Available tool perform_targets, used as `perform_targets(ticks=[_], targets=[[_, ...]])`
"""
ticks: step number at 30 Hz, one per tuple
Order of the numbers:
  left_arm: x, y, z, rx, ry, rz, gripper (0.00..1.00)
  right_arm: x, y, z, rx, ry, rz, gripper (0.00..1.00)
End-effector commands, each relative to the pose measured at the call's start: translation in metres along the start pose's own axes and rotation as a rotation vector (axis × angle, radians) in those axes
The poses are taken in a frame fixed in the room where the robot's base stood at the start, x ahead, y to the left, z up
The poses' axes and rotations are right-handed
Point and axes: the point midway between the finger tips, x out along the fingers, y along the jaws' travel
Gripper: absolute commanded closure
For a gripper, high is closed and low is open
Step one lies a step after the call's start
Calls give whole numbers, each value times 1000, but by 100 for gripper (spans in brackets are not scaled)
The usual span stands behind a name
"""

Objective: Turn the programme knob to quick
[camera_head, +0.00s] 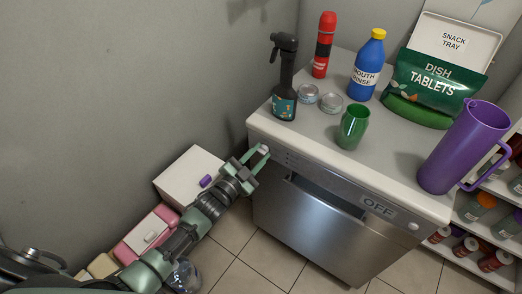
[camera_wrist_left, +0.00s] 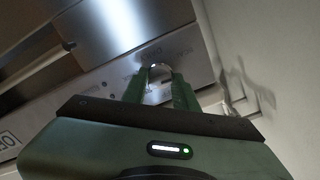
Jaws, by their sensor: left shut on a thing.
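A label reading OFF (camera_head: 378,207) is on the right of the panel. My right gripper is not in view.
On the worktop (camera_head: 310,133) stand a black spray bottle (camera_head: 285,80), a red flask (camera_head: 324,45), two small tins, a green cup (camera_head: 353,127), a blue mouth rinse bottle (camera_head: 367,66), a tablets pouch (camera_head: 432,85) and a purple jug (camera_head: 465,145). Boxes (camera_head: 188,173) lie left, on the floor.

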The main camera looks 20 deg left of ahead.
Motion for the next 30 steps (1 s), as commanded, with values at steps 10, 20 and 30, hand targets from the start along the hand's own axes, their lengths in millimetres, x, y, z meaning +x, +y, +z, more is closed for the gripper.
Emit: perform_targets(ticks=[10,20,30], targets=[[0,0,0,366,0,1,52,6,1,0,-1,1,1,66],[-11,-1,-1,362,-1,1,52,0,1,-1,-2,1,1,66],[-51,-1,-1,362,-2,1,52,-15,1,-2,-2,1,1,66]])
